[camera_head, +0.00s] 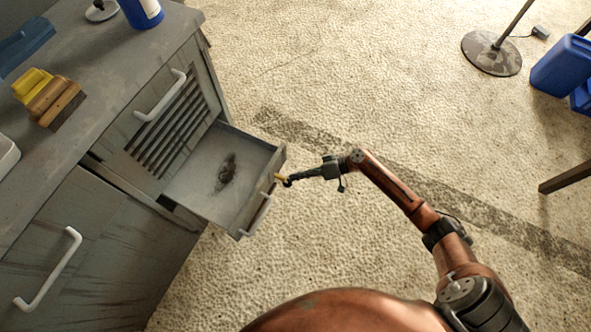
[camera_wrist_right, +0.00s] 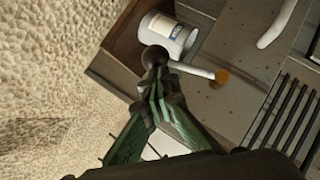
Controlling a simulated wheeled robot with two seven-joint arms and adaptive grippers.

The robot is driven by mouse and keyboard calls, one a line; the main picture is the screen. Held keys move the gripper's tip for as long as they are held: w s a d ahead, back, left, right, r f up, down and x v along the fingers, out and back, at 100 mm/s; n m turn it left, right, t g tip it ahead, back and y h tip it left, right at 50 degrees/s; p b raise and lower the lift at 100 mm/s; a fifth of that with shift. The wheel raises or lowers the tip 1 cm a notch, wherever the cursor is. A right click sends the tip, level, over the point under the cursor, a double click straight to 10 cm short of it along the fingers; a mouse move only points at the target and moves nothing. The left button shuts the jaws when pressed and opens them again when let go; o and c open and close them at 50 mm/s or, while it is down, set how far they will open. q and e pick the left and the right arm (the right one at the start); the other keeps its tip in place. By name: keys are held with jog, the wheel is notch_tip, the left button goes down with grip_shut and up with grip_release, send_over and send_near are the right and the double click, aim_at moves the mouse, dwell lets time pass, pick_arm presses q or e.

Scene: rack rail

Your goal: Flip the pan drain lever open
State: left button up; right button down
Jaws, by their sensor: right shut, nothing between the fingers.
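The pan (camera_head: 205,180) is a grey, shallow drawer-like tray pulled out of the grey cabinet, with a dark stain on its floor. A small yellow piece (camera_head: 279,177), which looks like the drain lever, sits at its front wall. My right gripper (camera_head: 288,182) is shut and empty at this piece; I cannot tell whether they touch. In the right wrist view, the green fingers of my right gripper (camera_wrist_right: 155,70) are together beside a pale rod (camera_wrist_right: 190,70) with an orange-brown patch at its end. I cannot tell if that rod is the lever. My left gripper is not in view.
The cabinet top (camera_head: 85,75) holds a wooden-and-yellow block (camera_head: 48,97) and a blue bottle (camera_head: 142,12). White handles (camera_head: 160,97) stick out from the cabinet. A stand base (camera_head: 491,53) and blue canister (camera_head: 562,65) are far right. The floor between is clear.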

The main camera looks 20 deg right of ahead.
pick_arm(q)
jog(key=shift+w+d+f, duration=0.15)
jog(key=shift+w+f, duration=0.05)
pick_arm(e)
jog(key=shift+s+a+f, duration=0.35)
jog(key=shift+s+a, duration=0.05)
jog(key=shift+a, duration=0.1)
jog(key=shift+w+d, duration=0.1)
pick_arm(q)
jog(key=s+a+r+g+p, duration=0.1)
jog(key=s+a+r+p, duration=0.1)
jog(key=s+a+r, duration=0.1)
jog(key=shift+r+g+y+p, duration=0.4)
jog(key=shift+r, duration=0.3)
pick_arm(e)
jog(key=w+d+v, duration=0.1)
jog(key=w+v, duration=0.2)
jog(key=v, duration=0.9)
jog(key=shift+s+d, duration=0.15)
jog(key=shift+d, duration=0.15)
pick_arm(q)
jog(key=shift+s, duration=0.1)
pick_arm(e)
jog(key=shift+r, duration=0.15)
